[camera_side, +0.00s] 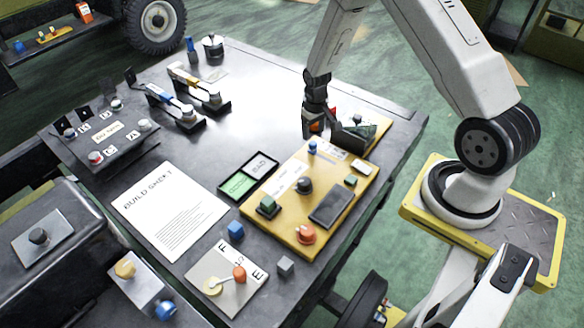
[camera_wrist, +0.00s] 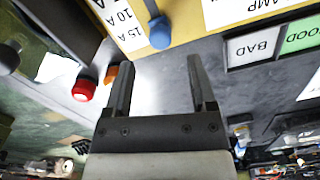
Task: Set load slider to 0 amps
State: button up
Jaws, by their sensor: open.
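The load slider has a blue knob (camera_side: 312,147) at the far end of the yellow panel (camera_side: 285,222). In the wrist view the knob (camera_wrist: 160,33) sits beside the printed 15 A mark, with the 10 A mark further up and a dark slot running up from it. The 0 mark is out of that view. My gripper (camera_side: 333,133) is over the far end of the panel, close to the knob. In the wrist view its two fingers (camera_wrist: 160,66) are apart and empty, with the knob just ahead of the gap between their tips.
Red (camera_wrist: 84,88) and orange knobs show left of the fingers in the wrist view. The panel also carries a black knob (camera_side: 304,185), a dark screen (camera_side: 331,206) and a red-orange knob (camera_side: 306,233). GOOD/BAD trays (camera_side: 248,175) lie to its left. The table's far middle is clear.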

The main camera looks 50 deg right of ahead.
aim_at(313, 143)
jog(key=shift+f, duration=2.35)
grip_shut()
